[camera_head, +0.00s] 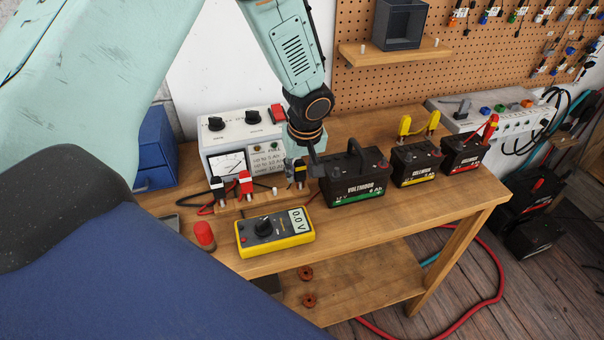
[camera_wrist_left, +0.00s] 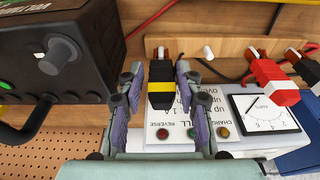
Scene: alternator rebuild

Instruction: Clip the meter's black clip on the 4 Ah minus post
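The yellow meter (camera_head: 275,232) lies on the bench and reads 0.0 V. A black clip with a yellow band (camera_head: 300,172) stands at the right end of a wooden clip rack (camera_head: 262,202). In the left wrist view the black clip (camera_wrist_left: 161,97) sits between the two fingers of my left gripper (camera_wrist_left: 160,80). That gripper (camera_head: 302,166) is open, with gaps showing on both sides of the clip. Three black batteries stand to the right, with a green (camera_head: 355,180), a yellow (camera_head: 416,163) and a red label (camera_head: 464,152). Their Ah figures are hard to read. My right gripper is not in view.
A charger box (camera_head: 240,135) stands behind the rack, which also holds a red clip (camera_head: 245,183) and a black-and-white clip (camera_head: 217,188). The green-label battery's handle rises close beside my gripper. The bench's front right is clear.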

